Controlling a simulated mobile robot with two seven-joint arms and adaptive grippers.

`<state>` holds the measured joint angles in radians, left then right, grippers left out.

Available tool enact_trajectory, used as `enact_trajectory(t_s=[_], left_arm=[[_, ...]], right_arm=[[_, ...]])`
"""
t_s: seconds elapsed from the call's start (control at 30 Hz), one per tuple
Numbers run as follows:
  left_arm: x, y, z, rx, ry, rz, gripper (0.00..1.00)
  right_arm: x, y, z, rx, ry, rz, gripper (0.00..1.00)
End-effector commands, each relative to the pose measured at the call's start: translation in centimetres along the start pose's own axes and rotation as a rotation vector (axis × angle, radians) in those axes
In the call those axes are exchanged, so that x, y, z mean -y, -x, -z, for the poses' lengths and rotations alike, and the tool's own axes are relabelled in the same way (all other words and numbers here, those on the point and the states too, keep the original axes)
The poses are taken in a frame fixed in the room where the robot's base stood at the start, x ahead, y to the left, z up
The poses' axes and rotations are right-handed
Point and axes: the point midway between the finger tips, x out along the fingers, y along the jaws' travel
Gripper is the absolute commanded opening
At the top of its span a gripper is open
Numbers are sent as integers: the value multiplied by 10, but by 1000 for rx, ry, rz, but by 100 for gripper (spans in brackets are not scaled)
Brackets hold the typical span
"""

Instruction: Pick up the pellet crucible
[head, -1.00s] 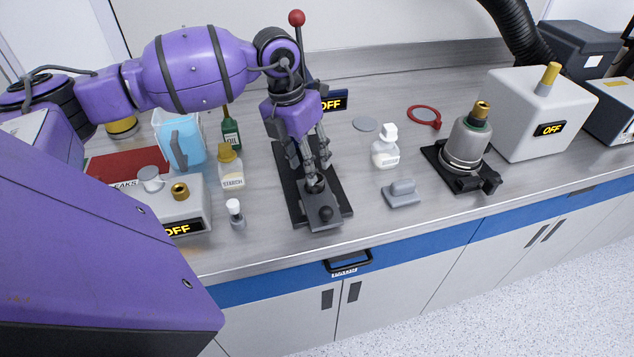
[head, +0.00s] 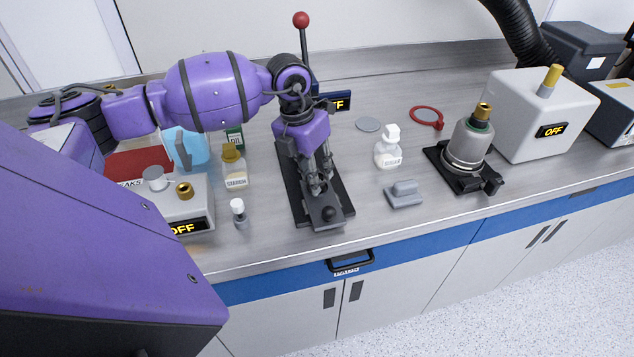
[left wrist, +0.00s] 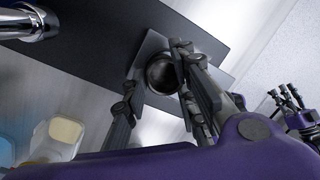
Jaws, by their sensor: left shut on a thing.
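The pellet crucible (left wrist: 162,73) is a small dark round cup, seen from above between the fingers in the left wrist view. It is at the grey plate on the front of the dark press base (head: 343,192). My left gripper (head: 319,184) points down over this base and is shut on the crucible, one finger on each side.
The press's red-knobbed lever (head: 301,20) rises behind my left gripper. A starch bottle (head: 235,170) and a small vial (head: 238,212) stand left. A sugar bottle (head: 388,152) and a grey block (head: 403,194) are right. The bench front near the base is clear.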

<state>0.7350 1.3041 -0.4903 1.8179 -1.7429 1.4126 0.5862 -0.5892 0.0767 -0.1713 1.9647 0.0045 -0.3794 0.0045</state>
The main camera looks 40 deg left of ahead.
Motion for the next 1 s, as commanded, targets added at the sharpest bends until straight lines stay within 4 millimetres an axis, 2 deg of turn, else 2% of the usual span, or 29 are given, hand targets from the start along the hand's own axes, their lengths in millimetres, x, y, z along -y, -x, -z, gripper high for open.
enact_trajectory(t_s=[0.27, 0.47, 0.77, 0.9, 1.0], left_arm=[[0, 7, -1, 1, 0, -1, 0], [4, 33, -4, 4, -1, -2, 0], [34, 95, 40, 2, -4, -6, 0], [52, 109, 72, -2, -5, -6, 0], [62, 119, 89, 0, -3, -4, 0]], right_arm=[[-1, 0, 0, -1, 4, -1, 40], [-3, 0, -2, 2, 11, -1, 40], [-4, 0, -2, 1, 15, -1, 40], [-4, 0, -3, 2, 14, -1, 40], [-3, 0, -1, 0, 12, -1, 40]])
